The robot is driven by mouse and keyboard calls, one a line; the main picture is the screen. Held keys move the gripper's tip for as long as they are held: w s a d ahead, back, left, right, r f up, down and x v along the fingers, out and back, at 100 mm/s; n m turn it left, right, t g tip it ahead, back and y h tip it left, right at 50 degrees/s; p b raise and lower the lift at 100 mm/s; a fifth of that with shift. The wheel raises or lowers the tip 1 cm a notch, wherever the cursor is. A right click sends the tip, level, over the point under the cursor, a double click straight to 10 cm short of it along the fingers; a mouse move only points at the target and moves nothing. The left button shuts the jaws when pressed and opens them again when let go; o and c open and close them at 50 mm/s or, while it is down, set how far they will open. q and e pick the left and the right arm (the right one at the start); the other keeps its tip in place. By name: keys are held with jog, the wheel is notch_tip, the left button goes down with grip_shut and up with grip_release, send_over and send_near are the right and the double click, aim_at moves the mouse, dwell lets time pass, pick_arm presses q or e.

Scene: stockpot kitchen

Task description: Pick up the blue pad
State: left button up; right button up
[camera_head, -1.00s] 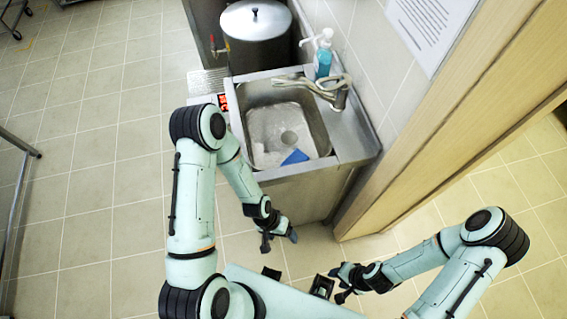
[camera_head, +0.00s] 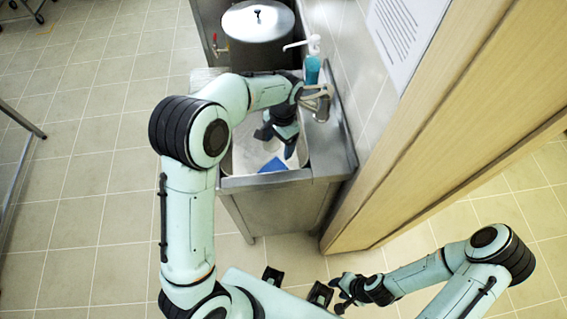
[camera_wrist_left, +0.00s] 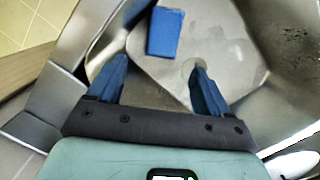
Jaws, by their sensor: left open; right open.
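The blue pad (camera_head: 272,165) lies in the sink basin near its front wall. In the left wrist view the pad (camera_wrist_left: 166,32) is a flat blue rectangle beyond my fingertips, a little left of centre. My left gripper (camera_head: 277,143) is over the sink, pointing down into it. The left wrist view shows its two blue fingers (camera_wrist_left: 158,72) spread apart with nothing between them. The pad is apart from both fingers. My right gripper (camera_head: 335,290) is low at the bottom of the head view, away from the sink; its fingers are small there.
The metal sink (camera_head: 330,166) has a faucet (camera_head: 322,103) at its right side, close to my left wrist. A soap bottle (camera_head: 312,69) stands behind it. A large stockpot (camera_head: 258,37) stands at the back. A wooden door frame (camera_head: 450,130) is to the right.

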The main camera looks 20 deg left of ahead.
pick_arm(q)
send_over(273, 169)
jog(key=f, duration=0.7)
jog(key=shift+w+f+b, duration=0.3)
jog(key=shift+w, duration=0.05)
jog(key=f, duration=0.5)
jog(key=shift+s+f, duration=0.25)
jog(key=shift+f, duration=0.15)
pick_arm(e)
jog(key=shift+s+f, duration=0.25)
jog(key=shift+s, duration=0.05)
pick_arm(q)
jog(key=shift+f, duration=0.25)
pick_arm(e)
jog(key=shift+s+f, duration=0.1)
jog(key=shift+f, duration=0.15)
pick_arm(q)
jog(key=shift+c, duration=0.4)
jog(key=c, duration=0.8)
